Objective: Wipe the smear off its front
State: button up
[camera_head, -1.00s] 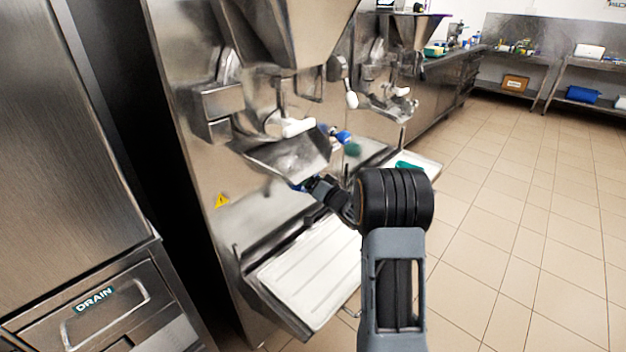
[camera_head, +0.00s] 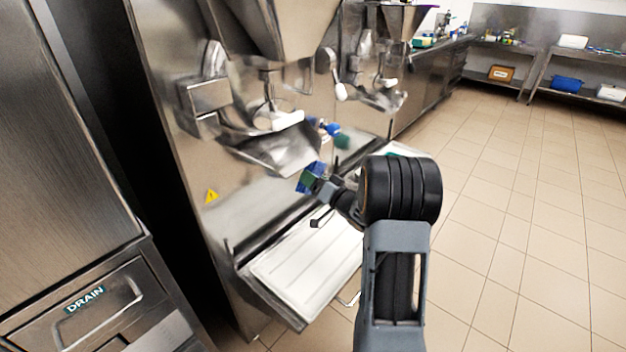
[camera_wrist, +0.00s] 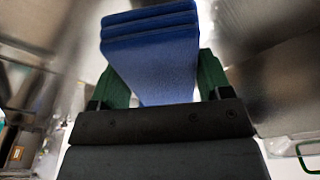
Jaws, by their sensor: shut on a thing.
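My gripper (camera_head: 309,180) is shut on a folded blue cloth or sponge (camera_head: 316,169). In the wrist view the blue cloth (camera_wrist: 155,55) fills the space between my green fingers (camera_wrist: 160,80).
A white drip tray (camera_head: 305,265) juts out below. Open tiled floor (camera_head: 500,200) lies to the right.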

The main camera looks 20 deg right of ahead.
jog(key=v, duration=0.3)
jog(key=shift+d+r, duration=0.1)
jog(key=shift+r, duration=0.1)
dwell(0.8)
